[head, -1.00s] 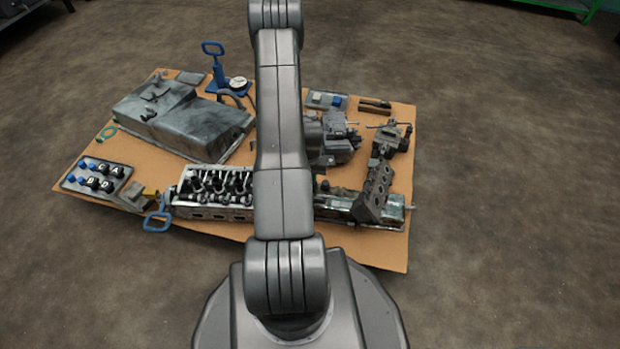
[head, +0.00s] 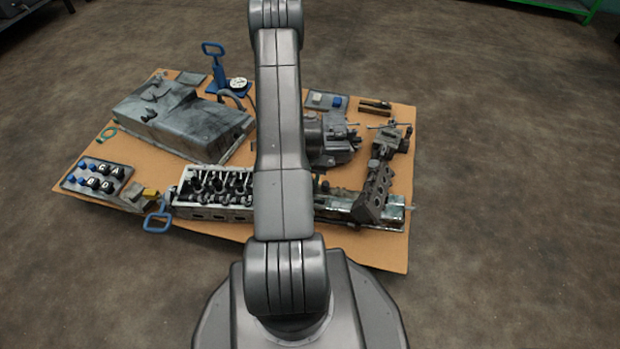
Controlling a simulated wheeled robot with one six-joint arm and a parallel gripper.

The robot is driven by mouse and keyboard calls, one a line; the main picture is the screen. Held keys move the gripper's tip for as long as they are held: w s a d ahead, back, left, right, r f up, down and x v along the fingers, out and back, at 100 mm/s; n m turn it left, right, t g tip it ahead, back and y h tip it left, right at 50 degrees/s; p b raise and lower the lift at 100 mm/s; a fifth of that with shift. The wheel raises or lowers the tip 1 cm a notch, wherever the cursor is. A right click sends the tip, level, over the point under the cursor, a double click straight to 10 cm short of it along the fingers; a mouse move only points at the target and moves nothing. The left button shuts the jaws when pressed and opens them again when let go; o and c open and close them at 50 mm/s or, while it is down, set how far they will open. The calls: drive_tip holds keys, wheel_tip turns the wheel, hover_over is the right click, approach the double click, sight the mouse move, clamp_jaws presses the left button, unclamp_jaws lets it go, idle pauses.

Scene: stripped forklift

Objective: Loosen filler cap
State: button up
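I cannot make out a filler cap for certain in the head view. A grey valve cover or oil pan (head: 182,118) lies at the left back of the orange-brown board (head: 225,232). A cylinder head (head: 218,192) with a row of dark valve parts lies along the front. A dark pump-like unit (head: 333,140) sits right of my arm, partly hidden by it. My arm rises through the middle of the picture and leaves at the top edge. My gripper is outside the picture.
A blue-handled tool with a gauge (head: 237,84) stands at the back. A tray of lettered caps (head: 97,178) lies at the left, with a blue handle (head: 157,218) at the front edge. A manifold (head: 374,193) lies at the right. Open floor (head: 510,180) surrounds the board.

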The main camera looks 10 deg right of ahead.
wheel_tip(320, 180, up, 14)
drive_tip(key=p, duration=0.4)
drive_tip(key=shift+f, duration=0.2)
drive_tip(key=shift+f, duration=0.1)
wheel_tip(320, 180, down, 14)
drive_tip(key=b, duration=0.4)
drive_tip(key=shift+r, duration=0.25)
